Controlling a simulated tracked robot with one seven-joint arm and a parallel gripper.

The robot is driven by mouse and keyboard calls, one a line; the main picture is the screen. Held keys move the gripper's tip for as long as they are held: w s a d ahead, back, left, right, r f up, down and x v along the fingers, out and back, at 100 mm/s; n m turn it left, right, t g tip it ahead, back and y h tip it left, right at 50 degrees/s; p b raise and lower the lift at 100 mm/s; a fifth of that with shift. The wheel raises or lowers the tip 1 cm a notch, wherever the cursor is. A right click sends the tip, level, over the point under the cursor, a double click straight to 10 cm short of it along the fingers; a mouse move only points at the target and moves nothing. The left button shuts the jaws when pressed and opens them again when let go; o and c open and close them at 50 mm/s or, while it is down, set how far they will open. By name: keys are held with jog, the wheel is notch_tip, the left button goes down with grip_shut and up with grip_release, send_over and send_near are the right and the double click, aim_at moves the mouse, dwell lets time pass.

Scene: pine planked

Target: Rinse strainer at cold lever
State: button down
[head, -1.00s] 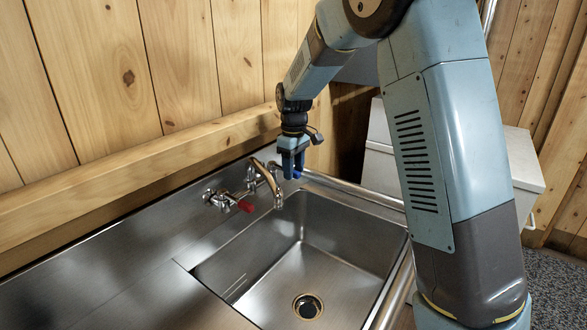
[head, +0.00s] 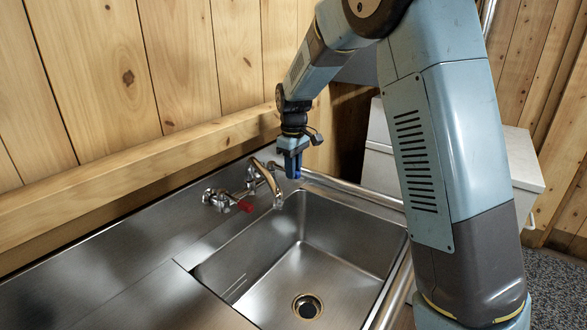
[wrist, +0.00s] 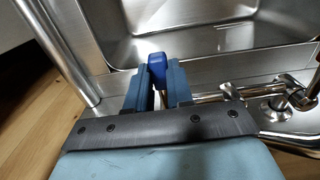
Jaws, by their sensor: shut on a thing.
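The tap's blue cold lever (wrist: 156,64) shows between my fingertips in the wrist view. My gripper (head: 292,166) is shut on this lever, and it also shows in the wrist view (wrist: 158,82). In the head view my fingers hide most of the lever. The metal tap (head: 266,180) has its curved spout over the back left of the sink (head: 345,240). A strainer is not clearly visible; the drain (head: 307,306) in the sink floor has a brass-coloured ring and a dark centre. No water stream shows.
A red lever (head: 243,206) sits left of the spout. A steel counter (head: 110,260) runs to the left, with a wooden ledge (head: 130,180) behind it. A metal rail (head: 350,188) borders the sink, and a pale box (head: 378,150) stands beyond it. The basin is open.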

jog(key=shift+w+d+n, duration=0.45)
jog(key=shift+w+n, duration=0.3)
jog(key=shift+n, duration=0.35)
jog(key=c, duration=1)
grip_release()
jog(key=shift+r, duration=0.1)
notch_tip(320, 180, up, 14)
jog(key=shift+f, duration=0.25)
